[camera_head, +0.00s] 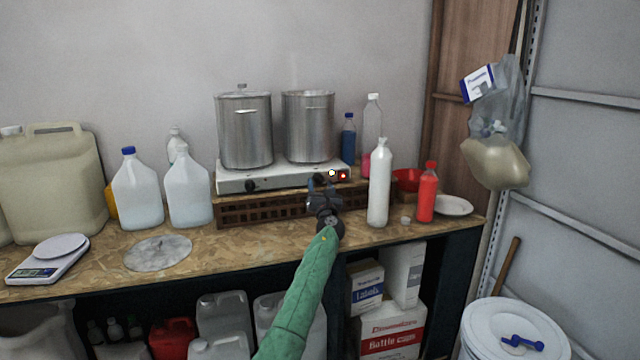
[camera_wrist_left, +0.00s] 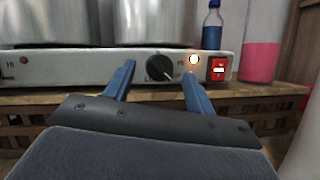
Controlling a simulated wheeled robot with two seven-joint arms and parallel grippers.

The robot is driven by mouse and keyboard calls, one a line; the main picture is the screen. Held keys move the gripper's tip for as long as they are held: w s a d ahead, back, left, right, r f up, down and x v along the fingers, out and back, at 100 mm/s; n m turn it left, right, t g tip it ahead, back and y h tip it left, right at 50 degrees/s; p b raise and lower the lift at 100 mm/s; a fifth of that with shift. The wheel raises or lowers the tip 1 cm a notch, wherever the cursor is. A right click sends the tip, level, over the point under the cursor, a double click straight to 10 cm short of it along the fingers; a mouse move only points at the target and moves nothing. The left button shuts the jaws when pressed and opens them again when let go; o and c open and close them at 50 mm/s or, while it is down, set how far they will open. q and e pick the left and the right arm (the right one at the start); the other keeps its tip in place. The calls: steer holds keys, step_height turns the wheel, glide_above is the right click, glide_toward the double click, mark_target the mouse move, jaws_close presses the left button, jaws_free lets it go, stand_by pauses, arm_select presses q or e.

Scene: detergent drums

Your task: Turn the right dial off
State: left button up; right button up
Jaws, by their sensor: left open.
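The right dial (camera_wrist_left: 160,68) is a round black knob with a pale pointer line on the white front of the hot plate (camera_head: 290,178). In the wrist view the pointer slants down to the right. In the head view the right dial (camera_head: 319,179) shows just above my left gripper (camera_head: 320,186). The gripper is open, and its two blue fingers (camera_wrist_left: 155,85) stand on either side of the dial in the wrist view, with nothing between them. I cannot tell whether they touch it. A lit round lamp (camera_wrist_left: 194,59) and a red switch (camera_wrist_left: 217,69) are right of the dial. My right gripper is not in view.
Two steel pots (camera_head: 244,130) stand on the hot plate, which rests on a brown slatted crate (camera_head: 262,208). A white bottle (camera_head: 379,182) stands close right of the gripper. A blue-capped bottle (camera_head: 349,137) is behind. The bench front left of my arm is mostly clear.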

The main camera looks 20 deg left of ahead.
arm_select(q)
steer(key=shift+x, duration=0.8)
